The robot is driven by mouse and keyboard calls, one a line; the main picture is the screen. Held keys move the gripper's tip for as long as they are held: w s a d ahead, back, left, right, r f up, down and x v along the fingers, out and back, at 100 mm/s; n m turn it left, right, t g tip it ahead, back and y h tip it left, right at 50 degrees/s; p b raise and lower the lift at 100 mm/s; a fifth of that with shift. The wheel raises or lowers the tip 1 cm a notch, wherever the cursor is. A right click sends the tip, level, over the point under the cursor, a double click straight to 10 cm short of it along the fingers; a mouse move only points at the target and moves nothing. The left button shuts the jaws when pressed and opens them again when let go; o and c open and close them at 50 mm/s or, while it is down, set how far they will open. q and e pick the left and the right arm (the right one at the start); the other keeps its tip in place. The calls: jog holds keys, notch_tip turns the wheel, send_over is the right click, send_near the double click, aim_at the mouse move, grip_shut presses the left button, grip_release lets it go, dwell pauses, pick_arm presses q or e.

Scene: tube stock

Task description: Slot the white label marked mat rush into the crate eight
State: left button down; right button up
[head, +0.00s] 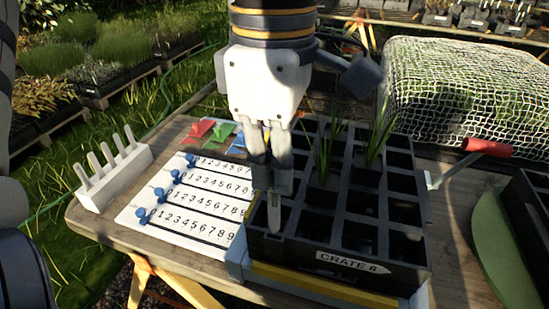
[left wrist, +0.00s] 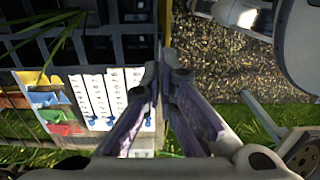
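My left gripper (head: 272,188) hangs over the front-left part of the black crate marked CRATE 8 (head: 405,275). It is shut on a narrow white label (head: 274,214), which points downward from the fingertips at the front-left cell. Small dark writing shows on the label, but I cannot read it. I cannot tell how far its tip is inside the cell. In the left wrist view the fingers (left wrist: 168,62) come together at the crate's edge (left wrist: 145,55), and the label is hard to make out. My right gripper is not in view.
A white rack (head: 122,178) with several upright white labels stands at the table's left. A number board (head: 160,232) with blue sliders lies beside the crate. Grass-like plants (head: 378,135) rise from some cells. A netted box (head: 450,95) and red-handled tool (head: 487,148) are at right.

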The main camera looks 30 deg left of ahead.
pick_arm(q)
jog(key=shift+f, duration=0.1)
jog(key=shift+f, duration=2.7)
jog(key=shift+f, duration=0.3)
jog(key=c, duration=1.7)
grip_release()
notch_tip(320, 180, up, 12)
jog(key=shift+r, duration=0.1)
